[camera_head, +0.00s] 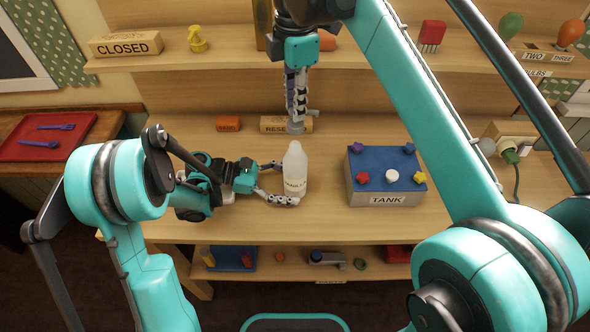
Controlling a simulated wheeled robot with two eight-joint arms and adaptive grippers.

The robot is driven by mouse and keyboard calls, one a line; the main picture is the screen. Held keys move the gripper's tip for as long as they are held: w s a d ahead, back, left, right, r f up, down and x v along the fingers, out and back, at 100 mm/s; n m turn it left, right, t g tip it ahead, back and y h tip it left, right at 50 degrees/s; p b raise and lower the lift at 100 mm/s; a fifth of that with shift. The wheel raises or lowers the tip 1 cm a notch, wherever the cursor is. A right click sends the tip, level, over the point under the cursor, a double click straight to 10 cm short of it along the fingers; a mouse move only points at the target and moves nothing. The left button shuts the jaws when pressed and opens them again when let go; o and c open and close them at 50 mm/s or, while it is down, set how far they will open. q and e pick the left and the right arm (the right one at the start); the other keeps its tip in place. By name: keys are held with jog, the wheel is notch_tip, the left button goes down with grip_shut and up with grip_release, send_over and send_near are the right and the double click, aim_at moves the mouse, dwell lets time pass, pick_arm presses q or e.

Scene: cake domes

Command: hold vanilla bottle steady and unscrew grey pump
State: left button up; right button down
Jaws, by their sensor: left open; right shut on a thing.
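The vanilla bottle (295,174) is pale, with a label on its front, and stands upright on the middle shelf. My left gripper (280,183) is low at the bottle's left side, its fingers spread, one at the far side and one at the near side of the bottle. My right gripper (297,110) points down from above and is shut on the grey pump (296,127), whose spout sticks out to the right. The pump is just above the bottle's narrow top in the picture; I cannot tell whether they touch.
A blue-topped box (376,198) labelled TANK, with several coloured knobs, stands right of the bottle. Behind are a wooden sign (270,124) and an orange block (228,123). A red tray (45,137) lies far left. Shelf between bottle and tank is clear.

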pick_arm(q)
jog(key=v, duration=1.2)
